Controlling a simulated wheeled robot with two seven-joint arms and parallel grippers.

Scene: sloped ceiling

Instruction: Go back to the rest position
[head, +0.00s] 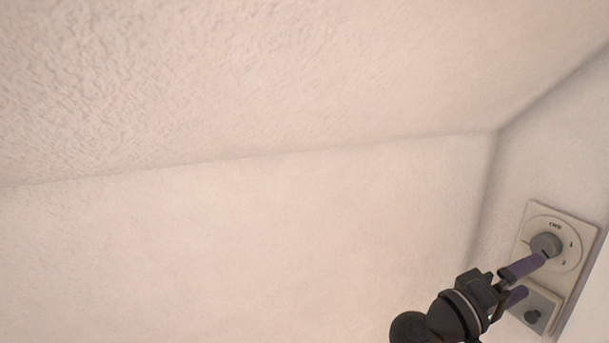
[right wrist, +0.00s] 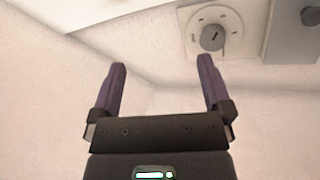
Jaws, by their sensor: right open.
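My right gripper (head: 532,279) comes in from the bottom right of the head view, with dark body and purple fingers. In the right wrist view its two fingers (right wrist: 162,65) stand wide apart with nothing between them. A grey rotary knob (head: 546,246) sits on a pale dial plate (head: 533,214) on the right wall. In the head view the upper fingertip overlaps the knob's lower edge; contact cannot be told. In the right wrist view the knob (right wrist: 212,37) lies beyond the right fingertip, outside the gap. My left gripper is not in view.
A smaller dark knob (head: 532,316) sits on a grey panel below the dial; it also shows in the right wrist view (right wrist: 311,15). The sloped ceiling (head: 250,80) meets the plain wall (head: 250,240). The space left of my right arm looks clear.

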